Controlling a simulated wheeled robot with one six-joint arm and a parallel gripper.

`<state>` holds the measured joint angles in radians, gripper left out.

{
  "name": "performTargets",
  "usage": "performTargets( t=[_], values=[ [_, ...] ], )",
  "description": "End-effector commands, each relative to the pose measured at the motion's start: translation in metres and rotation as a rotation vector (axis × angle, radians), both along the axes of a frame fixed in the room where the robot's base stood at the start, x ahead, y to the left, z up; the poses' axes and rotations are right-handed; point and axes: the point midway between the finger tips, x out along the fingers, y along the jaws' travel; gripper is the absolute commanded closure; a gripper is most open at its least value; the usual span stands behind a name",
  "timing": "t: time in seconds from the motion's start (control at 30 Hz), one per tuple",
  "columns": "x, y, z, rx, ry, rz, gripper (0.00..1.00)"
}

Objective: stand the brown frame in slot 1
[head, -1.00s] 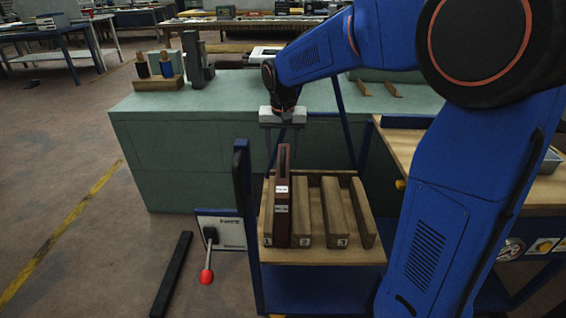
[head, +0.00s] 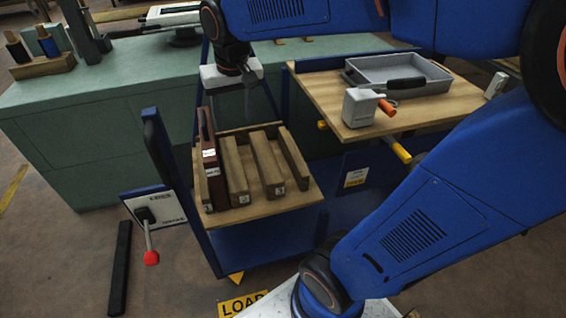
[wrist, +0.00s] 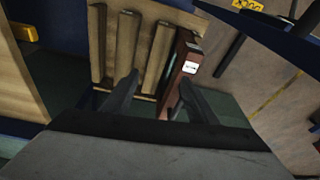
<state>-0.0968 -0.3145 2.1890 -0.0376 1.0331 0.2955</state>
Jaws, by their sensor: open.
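The brown frame (head: 210,158) stands upright in slot 1, the leftmost slot of the wooden rack (head: 290,201), with white labels on its near edge. It also shows in the wrist view (wrist: 182,68), at the right end of the rack. My gripper (head: 234,104) is open and empty above the back of the rack, near the frame's top. In the wrist view its fingers (wrist: 160,82) are spread, and the right finger overlaps part of the frame. I cannot tell whether that finger touches it.
The rack's other slots, between wooden rails (head: 265,165), look empty. A blue post (head: 165,155) rises at the rack's left. A green bench (head: 100,115) stands behind. To the right, a wooden table (head: 345,118) holds a grey tray (head: 375,88) and a small white device (head: 361,107).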

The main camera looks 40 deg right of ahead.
Motion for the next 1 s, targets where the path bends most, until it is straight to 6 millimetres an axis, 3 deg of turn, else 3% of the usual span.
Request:
performTargets(
  t=[0.2, 0.5, 0.7, 1.0],
  values=[
    [-0.066, -0.014, -0.004, -0.008, -0.059, 0.056, 0.47],
    [-0.144, -0.027, -0.029, -0.032, -0.136, 0.134, 0.47],
    [-0.174, -0.030, -0.044, -0.046, -0.169, 0.170, 0.47],
    [-0.182, -0.031, -0.049, -0.051, -0.177, 0.180, 0.47]
  ],
)
